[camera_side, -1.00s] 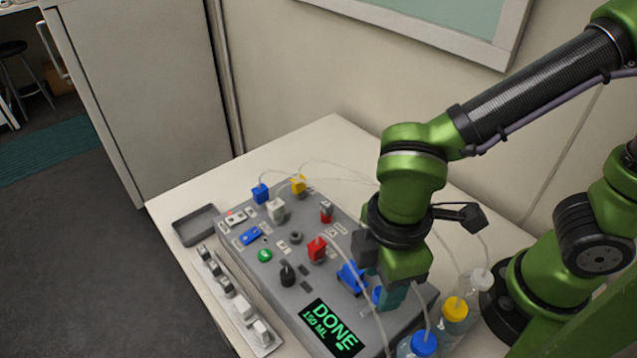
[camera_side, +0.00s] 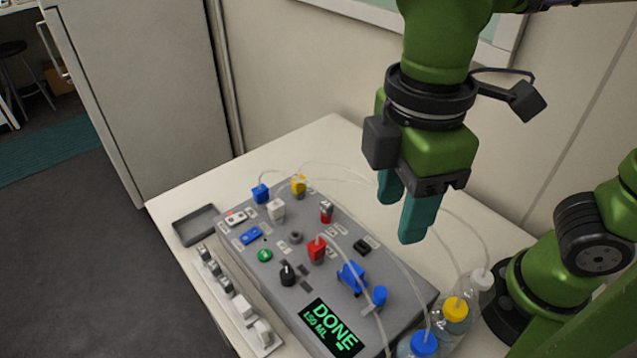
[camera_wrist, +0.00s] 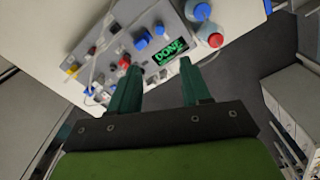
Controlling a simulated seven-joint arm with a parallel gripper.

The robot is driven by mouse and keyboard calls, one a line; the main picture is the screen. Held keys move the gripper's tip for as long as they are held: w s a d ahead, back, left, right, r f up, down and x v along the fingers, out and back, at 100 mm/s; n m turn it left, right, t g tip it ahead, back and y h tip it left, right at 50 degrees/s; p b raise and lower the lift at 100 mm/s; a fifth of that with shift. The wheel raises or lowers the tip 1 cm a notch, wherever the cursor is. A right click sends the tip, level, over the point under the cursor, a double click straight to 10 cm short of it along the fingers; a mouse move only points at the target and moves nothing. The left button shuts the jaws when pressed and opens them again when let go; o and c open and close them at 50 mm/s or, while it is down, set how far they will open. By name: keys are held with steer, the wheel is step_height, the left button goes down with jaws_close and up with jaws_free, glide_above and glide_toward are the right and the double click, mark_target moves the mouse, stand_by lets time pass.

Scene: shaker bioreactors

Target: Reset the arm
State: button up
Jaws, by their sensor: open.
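My gripper (camera_side: 404,212) is open and empty, with teal fingers pointing down. It hangs in the air above the right part of the grey control box (camera_side: 330,262). In the wrist view my gripper's two fingers (camera_wrist: 160,90) stand apart with nothing between them. The box carries several coloured connectors and knobs, and its display (camera_side: 333,328) reads DONE and 150 ML in green. A blue fitting (camera_side: 352,277) and a small blue cap (camera_side: 380,296) on the box lie below the gripper, apart from it.
Bottles with a blue cap (camera_side: 424,343), a yellow cap (camera_side: 456,309) and a white cap (camera_side: 482,280) stand at the box's right. Thin clear tubes loop from them over the box. A grey tray (camera_side: 196,226) and a rack of small parts (camera_side: 236,304) lie left.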

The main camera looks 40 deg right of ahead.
steer(key=w+d+f+m+t+y, duration=0.1)
steer(key=w+d+m+t, duration=0.2)
steer(key=d+m, duration=0.5)
steer(key=w+d+f+m+t+y, duration=0.1)
steer(key=w+d+m+t, duration=0.3)
steer(key=d+m, duration=0.5)
steer(key=d+f, duration=0.1)
steer(key=d, duration=0.2)
steer(key=shift+f, duration=0.15)
